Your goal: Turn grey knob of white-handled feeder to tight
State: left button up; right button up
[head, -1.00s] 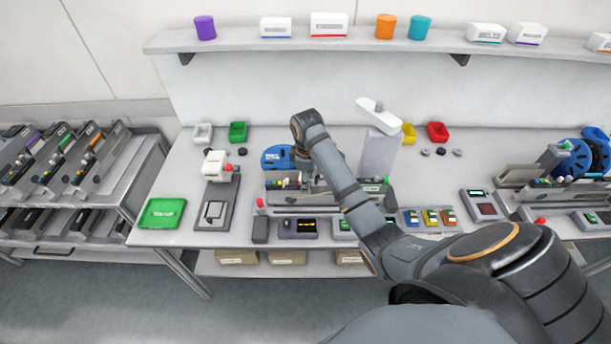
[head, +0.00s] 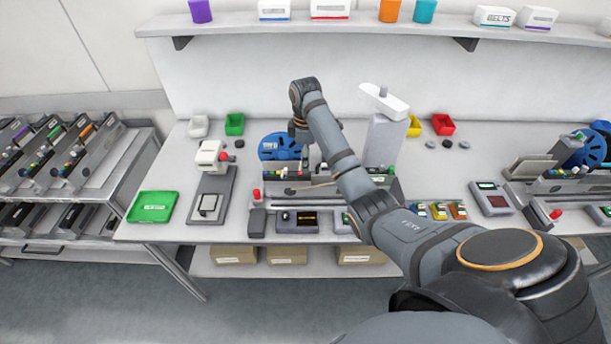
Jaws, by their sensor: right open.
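A feeder (head: 272,187) lies on the workbench, in line with a blue reel (head: 281,147). Small coloured parts and knobs show along its top, but the grey knob and the white handle cannot be made out clearly. My right gripper (head: 305,161) points down just above the feeder's middle, in front of the reel's right side. It is open, and its fingers are small and partly merged with the feeder behind. I cannot tell whether they touch a knob. My right forearm hides the feeder's right part. My left gripper is out of view.
A white-topped grey post (head: 386,140) stands close right of my forearm. A green tray (head: 152,206) and a white press-like device (head: 211,160) are on the left. A trolley (head: 130,165) with several feeders stands further left. A shelf (head: 350,24) runs above the bench.

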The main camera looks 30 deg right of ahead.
notch_tip(320, 180, down, 3)
jog(key=shift+b, duration=0.65)
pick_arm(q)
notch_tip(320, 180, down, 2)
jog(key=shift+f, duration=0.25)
pick_arm(e)
jog(key=shift+r, duration=0.1)
grip_shut()
jog(key=shift+r+m+p, duration=0.2)
jog(key=shift+m+p, duration=0.1)
jog(key=shift+p, duration=0.6)
jog(key=m+p, duration=0.2)
jog(key=p, duration=0.2)
jog(key=shift+m, duration=0.3)
jog(key=m+p, duration=0.2)
jog(key=shift+f+p, duration=0.1)
jog(key=shift+p, duration=0.2)
pick_arm(q)
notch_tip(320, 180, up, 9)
jog(key=shift+p, duration=0.3)
pick_arm(e)
jog(key=shift+f+m, duration=0.1)
jog(key=shift+m, duration=0.3)
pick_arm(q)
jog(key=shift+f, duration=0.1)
